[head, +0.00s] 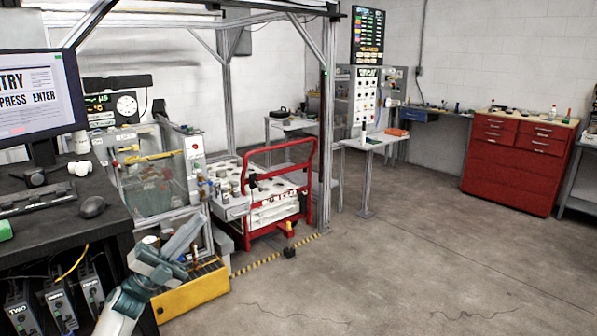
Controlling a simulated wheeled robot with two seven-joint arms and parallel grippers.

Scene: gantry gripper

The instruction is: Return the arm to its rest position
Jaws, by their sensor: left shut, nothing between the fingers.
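My left arm comes in at the bottom left, white with teal joints. It is bent at the wrist, and its left gripper (196,263) points right, in front of a yellow box (192,292) low by the desk. The fingers are small and dark here, shut, with nothing seen between them. My right gripper and right arm are not in view.
A black desk (92,228) with a monitor (40,98), keyboard and mouse (92,207) stands close on the left. Behind it is a metal gantry frame (328,120) with a red cart (280,205). A red drawer cabinet (508,178) stands at the back right. The floor at centre and right is clear.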

